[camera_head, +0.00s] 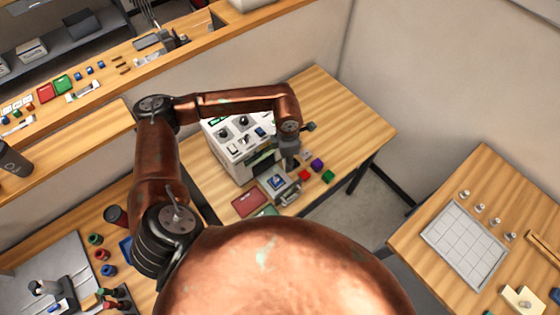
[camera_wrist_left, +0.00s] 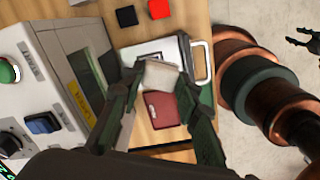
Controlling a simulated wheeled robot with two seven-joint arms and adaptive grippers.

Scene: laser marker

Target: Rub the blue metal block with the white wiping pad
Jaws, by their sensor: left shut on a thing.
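The blue metal block (camera_head: 277,182) sits in a pale square holder on the middle table in the head view, in front of the laser machine. My left gripper (camera_head: 290,163) is just behind and above it. In the left wrist view my left gripper (camera_wrist_left: 163,88) is shut on the white wiping pad (camera_wrist_left: 162,75), which shows between the fingers above a white tray with a handle (camera_wrist_left: 201,58). The pad hides the block there, so I cannot tell whether they touch. A dark gripper, seemingly my right one (camera_wrist_left: 303,42), shows at the top right, fingers apart and empty.
The white laser machine (camera_head: 238,150) stands close left of my left gripper. Red (camera_head: 305,174), purple (camera_head: 318,165) and green (camera_head: 328,176) cubes lie to the right. A red pad (camera_head: 249,201) lies in front. The table's back right is clear.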

